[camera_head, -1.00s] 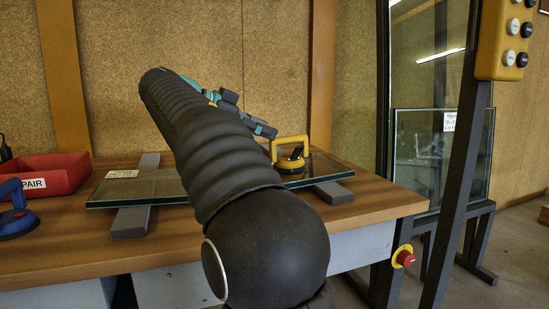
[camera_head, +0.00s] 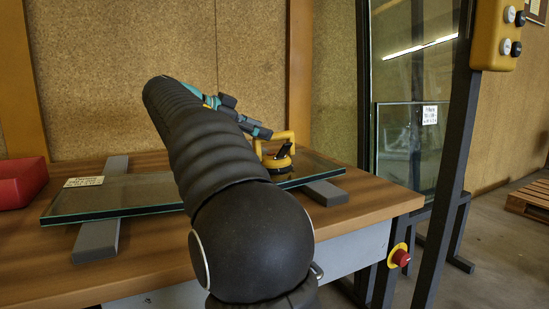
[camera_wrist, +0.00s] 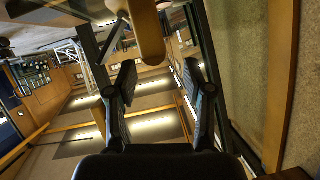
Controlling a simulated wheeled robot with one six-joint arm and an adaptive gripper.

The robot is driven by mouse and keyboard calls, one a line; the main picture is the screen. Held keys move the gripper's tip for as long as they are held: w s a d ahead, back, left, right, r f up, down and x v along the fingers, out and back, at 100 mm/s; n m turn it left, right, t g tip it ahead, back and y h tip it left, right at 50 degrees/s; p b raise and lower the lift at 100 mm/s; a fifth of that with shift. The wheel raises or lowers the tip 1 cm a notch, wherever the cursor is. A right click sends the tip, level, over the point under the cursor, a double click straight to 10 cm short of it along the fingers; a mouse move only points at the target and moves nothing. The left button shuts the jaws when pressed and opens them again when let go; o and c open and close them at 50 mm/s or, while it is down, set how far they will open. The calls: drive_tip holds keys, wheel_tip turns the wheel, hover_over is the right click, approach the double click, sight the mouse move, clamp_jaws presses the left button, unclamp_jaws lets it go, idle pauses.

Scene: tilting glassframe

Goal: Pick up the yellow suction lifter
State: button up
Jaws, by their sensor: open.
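The yellow suction lifter (camera_head: 288,137) stands on the right part of a glass pane on the workbench, its dark round pad on the glass. My gripper (camera_head: 262,131) reaches in from the left at the height of the lifter's handle and overlaps its left side in the head view. In the wrist view my gripper (camera_wrist: 158,78) is open. A yellow bar, which looks like the lifter's handle (camera_wrist: 150,35), comes down from the top between the two fingers. I cannot tell whether either finger touches it. My arm hides the middle of the pane.
The glass pane (camera_head: 140,198) lies on grey bars (camera_head: 97,240) on the wooden workbench (camera_head: 150,268). A red bin (camera_head: 22,182) is at the left edge. A dark upright post with a yellow button box (camera_head: 492,35) and a glass rack (camera_head: 408,140) stand at the right.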

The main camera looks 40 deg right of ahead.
sight(276, 136)
drive_tip(key=shift+b+x, duration=0.3)
drive_tip(key=shift+x, duration=2.45)
drive_tip(key=shift+s+f, duration=0.15)
drive_tip(key=shift+s, duration=0.05)
clamp_jaws()
